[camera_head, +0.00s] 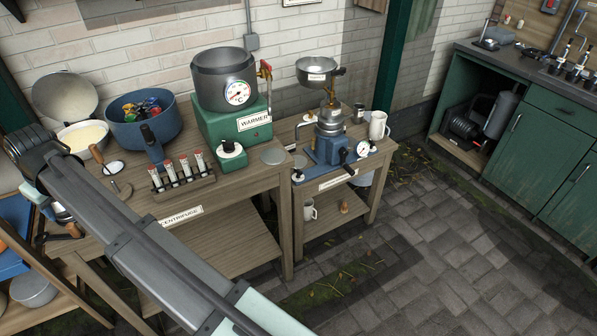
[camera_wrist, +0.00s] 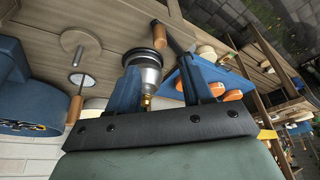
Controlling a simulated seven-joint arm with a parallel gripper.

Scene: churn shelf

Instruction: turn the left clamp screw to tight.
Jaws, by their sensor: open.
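My gripper (camera_wrist: 159,62) shows in the wrist view with two dark blue fingers apart. A metal cone with a black ring (camera_wrist: 143,68) shows between or behind them; I cannot tell whether they touch. In the head view my arm reaches to the left end of the centrifuge bench and hides part of it. A dark piece with a wooden handle (camera_head: 70,232) shows there at the front edge. I cannot tell which part is the left clamp screw.
The centrifuge bench (camera_head: 232,190) holds a tube rack (camera_head: 182,180), a blue pot (camera_head: 143,122) and a green warmer (camera_head: 232,124) with a dark pot. In the wrist view, a wooden-handled rod (camera_wrist: 160,36) stands near the fingers. Blue and orange items lie on a left shelf.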

